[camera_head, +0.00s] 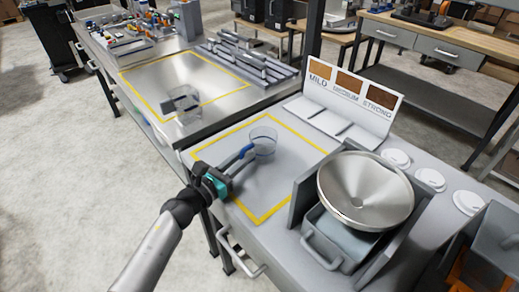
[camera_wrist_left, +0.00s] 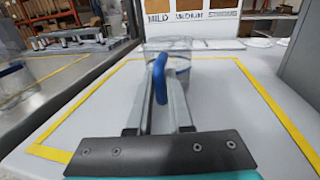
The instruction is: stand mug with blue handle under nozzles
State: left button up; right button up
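The clear mug with the blue handle (camera_head: 263,141) stands upright on the grey counter, inside a yellow outline. Its blue handle (camera_wrist_left: 159,78) points toward my left gripper (camera_head: 243,157). In the left wrist view my left gripper's fingers (camera_wrist_left: 160,95) lie on either side of the handle and look closed on it. The mug's clear body also shows there just beyond the fingertips. A panel (camera_head: 350,92) labelled MILD, MEDIUM and STRONG stands behind the mug to the right. I cannot make out nozzles clearly. My right gripper is not in view.
A metal bowl (camera_head: 365,190) sits over a grey bin (camera_head: 338,241) right of the outlined area. Another clear cup with a dark handle (camera_head: 188,108) stands on the left table (camera_head: 225,78). Round white discs (camera_head: 430,179) lie at the right. The outlined area (camera_head: 262,188) is otherwise clear.

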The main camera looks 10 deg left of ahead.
pick_arm(q)
grip_shut()
dwell(0.9)
